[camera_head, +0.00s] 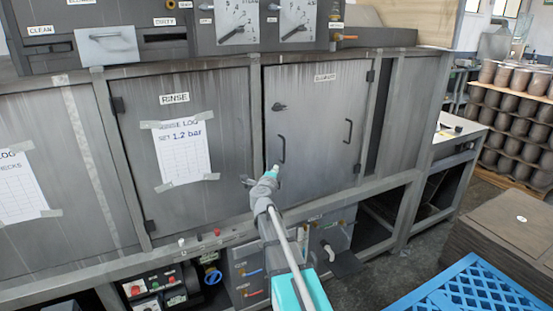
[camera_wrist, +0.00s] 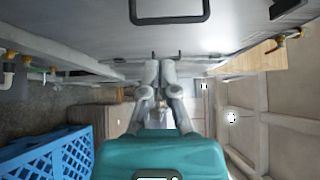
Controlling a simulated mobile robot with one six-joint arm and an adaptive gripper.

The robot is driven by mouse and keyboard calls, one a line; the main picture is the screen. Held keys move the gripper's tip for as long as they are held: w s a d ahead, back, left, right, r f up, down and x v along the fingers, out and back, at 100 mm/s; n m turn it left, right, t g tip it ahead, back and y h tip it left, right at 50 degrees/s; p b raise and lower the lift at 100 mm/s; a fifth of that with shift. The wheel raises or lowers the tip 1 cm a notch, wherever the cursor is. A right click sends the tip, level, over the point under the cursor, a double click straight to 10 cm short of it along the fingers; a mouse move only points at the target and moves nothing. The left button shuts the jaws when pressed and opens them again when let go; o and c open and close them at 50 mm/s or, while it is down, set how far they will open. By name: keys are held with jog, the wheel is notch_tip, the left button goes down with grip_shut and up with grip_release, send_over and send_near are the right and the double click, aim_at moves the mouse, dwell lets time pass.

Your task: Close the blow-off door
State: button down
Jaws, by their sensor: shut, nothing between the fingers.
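The blow-off door (camera_head: 316,110) is the grey panel right of the rinse door in the head view. Its label is too blurred to read fully. Hinges show on its right edge, and a dark line runs down its left edge. It looks flush or nearly so; I cannot tell whether a small gap remains. My gripper (camera_head: 247,181) is shut and empty near the door's lower left corner; contact is unclear. In the wrist view my gripper (camera_wrist: 161,62) points towards a grey panel with a handle.
The rinse door (camera_head: 183,110) with a taped log sheet is to the left. Below are valves and control boxes (camera_head: 160,290). A blue crate (camera_head: 470,290) and a stacked brown pile (camera_head: 510,225) stand at lower right. Floor shows between them and the machine.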

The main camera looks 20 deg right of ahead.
jog(key=shift+w, duration=0.1)
send_near(277, 151)
jog(key=x, duration=0.4)
jog(key=d+x, duration=0.1)
jog(key=x, duration=0.1)
jog(key=shift+s+f, duration=0.1)
jog(key=shift+s, duration=0.15)
jog(key=shift+w+a, duration=0.15)
jog(key=shift+w, duration=0.45)
jog(key=shift+w, duration=0.1)
